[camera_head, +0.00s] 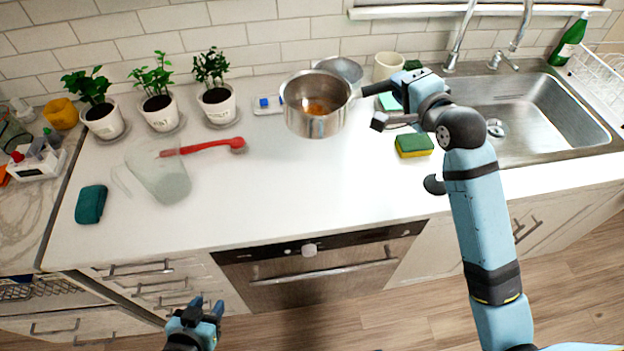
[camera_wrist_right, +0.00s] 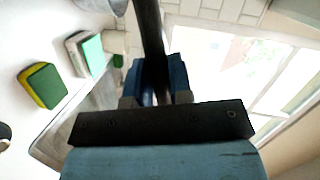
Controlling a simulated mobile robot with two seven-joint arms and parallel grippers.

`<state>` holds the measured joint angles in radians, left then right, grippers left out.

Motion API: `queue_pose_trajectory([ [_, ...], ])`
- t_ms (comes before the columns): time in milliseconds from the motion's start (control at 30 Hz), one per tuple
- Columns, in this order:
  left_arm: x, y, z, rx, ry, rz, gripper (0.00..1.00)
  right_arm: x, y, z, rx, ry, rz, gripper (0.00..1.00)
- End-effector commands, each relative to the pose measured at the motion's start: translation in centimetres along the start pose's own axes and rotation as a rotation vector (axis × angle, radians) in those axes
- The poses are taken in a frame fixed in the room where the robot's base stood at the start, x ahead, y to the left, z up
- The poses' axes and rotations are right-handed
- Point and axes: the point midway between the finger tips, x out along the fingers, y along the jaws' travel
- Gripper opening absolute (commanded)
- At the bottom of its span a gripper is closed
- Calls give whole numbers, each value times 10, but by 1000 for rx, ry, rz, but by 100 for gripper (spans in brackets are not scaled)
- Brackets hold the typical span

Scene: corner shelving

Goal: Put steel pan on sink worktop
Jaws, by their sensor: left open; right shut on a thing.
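The steel pan (camera_head: 316,122) is upright over the white worktop (camera_head: 270,200), left of the sink (camera_head: 545,105); I cannot tell whether its base touches the surface. Something orange-brown shows inside it. My right gripper (camera_head: 372,92) is shut on the pan's handle, on the pan's right side. In the right wrist view the dark handle (camera_wrist_right: 150,35) runs up from between the fingers of my right gripper (camera_wrist_right: 155,85). My left gripper (camera_head: 205,312) is open and empty, low in front of the cabinets, away from the worktop.
A green-yellow sponge (camera_head: 414,145) lies right of the pan. Several potted plants (camera_head: 160,105) line the back. A metal bowl (camera_head: 342,70) and a cream cup (camera_head: 387,66) are behind the pan. The front middle worktop is clear.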

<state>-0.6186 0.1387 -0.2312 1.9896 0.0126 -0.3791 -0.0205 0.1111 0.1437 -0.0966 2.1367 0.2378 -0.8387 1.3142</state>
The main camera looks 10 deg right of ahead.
Motion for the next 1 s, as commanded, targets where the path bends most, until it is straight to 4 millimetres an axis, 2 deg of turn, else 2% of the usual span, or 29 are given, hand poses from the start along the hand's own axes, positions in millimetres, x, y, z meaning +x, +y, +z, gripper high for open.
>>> queue_pose_trajectory([
  [67, 5, 3, 4, -1, 3, 6, 43, 7, 0, -4, -11, -26, -9, 0],
  [167, 5, 5, 2, -1, 6, 10, 43, 12, 9, -4, -12, -42, -7, 0],
  [500, 3, 3, -4, 0, 15, 6, 43, 27, 91, 15, -11, -43, -5, 0],
  [700, 2, 1, -4, 1, 13, 3, 43, 34, 131, 24, -12, -42, -8, 0],
  [1000, 3, 1, 0, 1, 6, 2, 43, 40, 160, 31, -12, -42, -9, 0],
])
